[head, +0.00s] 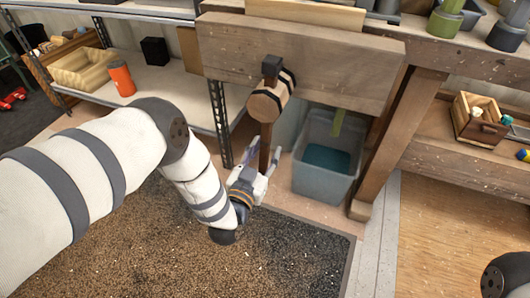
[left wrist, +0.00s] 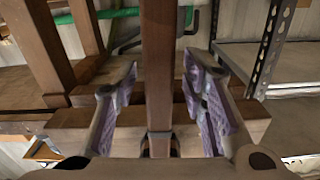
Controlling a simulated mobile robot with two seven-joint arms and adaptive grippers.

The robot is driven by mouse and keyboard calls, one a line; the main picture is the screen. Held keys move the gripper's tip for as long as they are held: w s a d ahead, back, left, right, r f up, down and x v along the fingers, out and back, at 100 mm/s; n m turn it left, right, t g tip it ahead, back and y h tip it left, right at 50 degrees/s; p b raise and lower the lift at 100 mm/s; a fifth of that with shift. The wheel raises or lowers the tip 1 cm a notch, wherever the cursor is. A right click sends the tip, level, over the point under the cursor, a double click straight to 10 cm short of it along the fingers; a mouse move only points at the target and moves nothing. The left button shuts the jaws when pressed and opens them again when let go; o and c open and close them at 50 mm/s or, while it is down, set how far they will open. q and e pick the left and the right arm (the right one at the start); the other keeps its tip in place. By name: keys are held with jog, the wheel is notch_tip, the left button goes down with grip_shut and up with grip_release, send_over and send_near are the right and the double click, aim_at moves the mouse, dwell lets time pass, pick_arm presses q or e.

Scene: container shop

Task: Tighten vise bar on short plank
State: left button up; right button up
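The vise bar (head: 265,143) is a dark wooden rod hanging nearly upright through a round wooden hub (head: 271,98) with black bands. A black knob caps its top end. The wide wooden vise jaw (head: 300,55) is behind it on the bench front. The pale short plank (head: 305,13) shows above the jaw's top edge. My left gripper (head: 262,164) is at the bar's lower part. In the left wrist view the bar (left wrist: 158,85) stands between its two open fingers, with a gap visible on each side. My right gripper is out of view.
A grey bin (head: 325,175) stands under the bench beside the left gripper. A metal shelf post (head: 221,125) is close on its left, with an orange can (head: 122,79) and a tray (head: 84,69) on the shelf. A wooden box (head: 480,120) sits at right.

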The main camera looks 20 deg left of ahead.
pick_arm(q)
grip_shut()
